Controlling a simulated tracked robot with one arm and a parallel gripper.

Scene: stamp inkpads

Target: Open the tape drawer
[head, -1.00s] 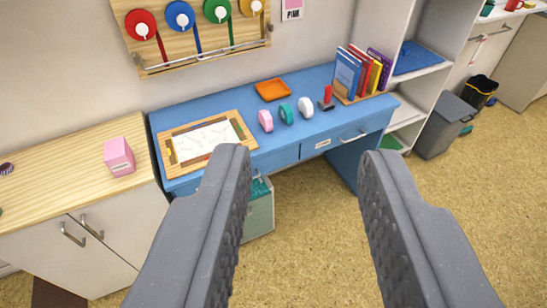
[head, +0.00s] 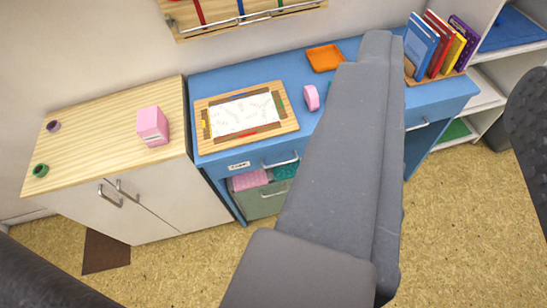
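My gripper (head: 455,75) is open and empty, with one large grey finger across the middle and the other cut off at the right edge. The blue desk (head: 220,84) has a front drawer (head: 265,165) at its left, with a small white label (head: 238,166) and a metal handle (head: 281,162). This drawer looks shut, and its label is too small to read. Another handle (head: 417,125) shows at the desk's right front; its drawer is mostly hidden behind my finger. I cannot tell which drawer is the tape drawer. My gripper touches neither handle.
On the desk are a framed board (head: 285,122), an orange tray (head: 325,58), a pink dispenser (head: 311,98) and books (head: 438,45). A grey-green bin (head: 262,205) stands underneath. A wooden-topped cabinet (head: 85,115) holding a pink box (head: 152,126) stands left. The floor in front looks clear.

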